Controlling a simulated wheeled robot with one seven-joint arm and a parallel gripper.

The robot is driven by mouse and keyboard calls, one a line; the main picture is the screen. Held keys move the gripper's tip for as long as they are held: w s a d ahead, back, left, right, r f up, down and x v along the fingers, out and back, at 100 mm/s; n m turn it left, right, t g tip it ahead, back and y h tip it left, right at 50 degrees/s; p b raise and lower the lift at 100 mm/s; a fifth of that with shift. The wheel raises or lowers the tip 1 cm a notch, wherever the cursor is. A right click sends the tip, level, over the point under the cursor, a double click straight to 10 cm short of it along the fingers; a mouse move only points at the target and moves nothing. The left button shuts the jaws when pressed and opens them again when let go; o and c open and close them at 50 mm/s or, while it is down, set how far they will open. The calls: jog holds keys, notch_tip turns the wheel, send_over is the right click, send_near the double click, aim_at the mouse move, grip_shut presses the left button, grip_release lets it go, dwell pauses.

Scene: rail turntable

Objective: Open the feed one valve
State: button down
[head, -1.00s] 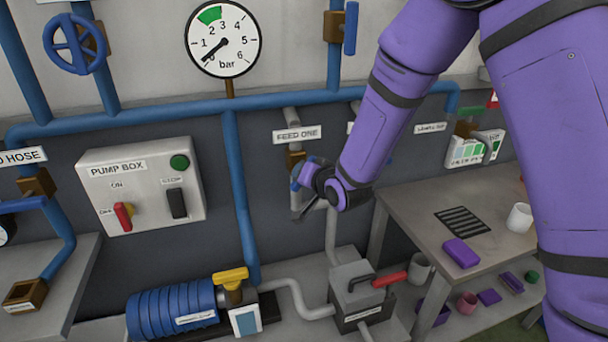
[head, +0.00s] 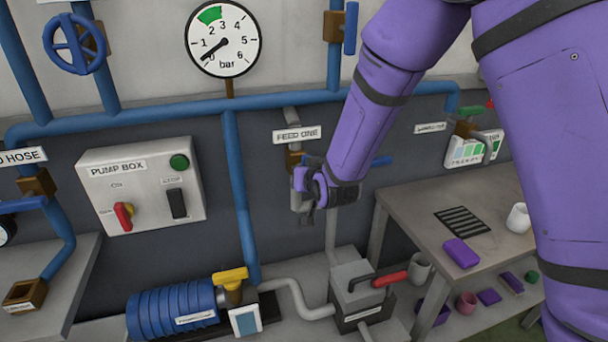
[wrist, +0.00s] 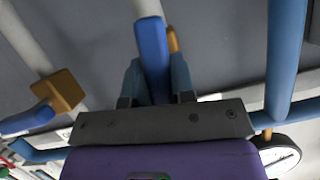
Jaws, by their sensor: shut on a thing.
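The feed one valve has a brown-gold body (head: 294,160) on a grey pipe, under the sign FEED ONE (head: 297,135). My gripper (head: 307,203) is at this valve, just below its body, and hides the lever in the head view. In the wrist view, the blue lever (wrist: 152,45) runs down between the two fingers of my gripper (wrist: 156,86), which are shut on it. There the lever looks roughly in line with the pale pipe, and a bit of the brown-gold body (wrist: 173,42) shows behind it.
The pump box (head: 142,185) is to the left. A bench (head: 410,205) is at right, and a grey box with a red handle (head: 352,290) is below.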

jog(key=c, duration=1)
grip_release()
jog(key=shift+o, duration=0.2)
jog(key=v, duration=1)
jog(key=shift+s, duration=0.35)
jog(key=shift+d+r, duration=0.2)
jog(key=s+d+r+g+h, duration=0.25)
jog(key=s+d+r, duration=0.35)
jog(key=d+r, duration=0.6)
jog(key=s+d+r+m+g+h, duration=0.1)
jog(key=s+d+r+g, duration=0.1)
jog(key=s+d, duration=0.4)
jog(key=s+d+r+g+h, duration=0.1)
jog(key=s+d+r+g, duration=0.2)
jog(key=s+d, duration=0.4)
jog(key=s, duration=0.6)
jog(key=shift+s+r+m, duration=0.25)
jog(key=shift+s+m, duration=0.1)
jog(key=shift+m, duration=0.05)
